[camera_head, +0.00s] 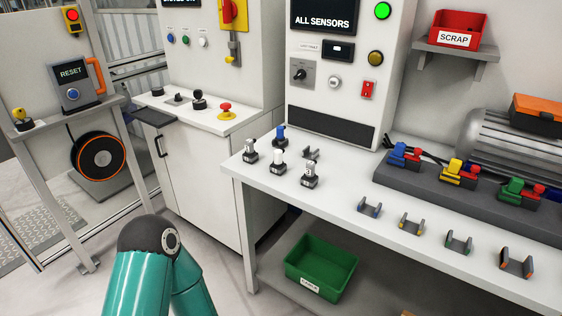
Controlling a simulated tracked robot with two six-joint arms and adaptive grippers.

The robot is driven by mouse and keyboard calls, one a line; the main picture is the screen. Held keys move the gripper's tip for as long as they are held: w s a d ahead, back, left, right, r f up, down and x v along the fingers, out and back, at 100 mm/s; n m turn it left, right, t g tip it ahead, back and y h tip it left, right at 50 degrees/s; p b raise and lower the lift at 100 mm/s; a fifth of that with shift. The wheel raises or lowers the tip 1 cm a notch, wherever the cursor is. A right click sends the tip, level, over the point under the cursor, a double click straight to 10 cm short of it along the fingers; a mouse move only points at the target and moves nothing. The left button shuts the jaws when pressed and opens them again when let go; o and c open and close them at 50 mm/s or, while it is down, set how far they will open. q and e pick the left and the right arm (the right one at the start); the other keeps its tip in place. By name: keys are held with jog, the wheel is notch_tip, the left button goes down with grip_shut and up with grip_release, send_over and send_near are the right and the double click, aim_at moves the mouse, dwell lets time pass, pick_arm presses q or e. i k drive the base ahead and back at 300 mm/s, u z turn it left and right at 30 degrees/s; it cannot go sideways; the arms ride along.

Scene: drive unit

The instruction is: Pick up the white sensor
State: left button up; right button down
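A small group of sensors with dark bases stands on the white bench (345,190) near its left end. The sensor with the whitest body (278,158) is at the middle of the group. A blue-topped sensor (280,136) stands behind it. A greyish sensor (250,150) is to its left and another pale grey one (310,174) is to its front right, marked with a number. All stand upright. Only teal links of my own arm show at the bottom. Neither gripper is in view.
Empty cradles (412,224) line the bench's front right. Behind them a dark strip (396,177) carries coloured connectors. A green bin (321,268) sits on the lower shelf. A control cabinet (345,75) stands behind the sensors. A red scrap bin (458,28) is on a wall shelf.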

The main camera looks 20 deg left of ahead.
aim_at(277, 163)
jog(key=u, duration=1.9)
jog(key=i, duration=0.1)
jog(key=z, duration=3.15)
jog(key=i, duration=0.2)
jog(key=z, duration=1.65)
jog(key=k, duration=1.7)
jog(key=z, duration=0.3)
jog(key=i, duration=0.1)
jog(key=u, duration=2.15)
jog(key=i, duration=0.75)
jog(key=u, duration=0.1)
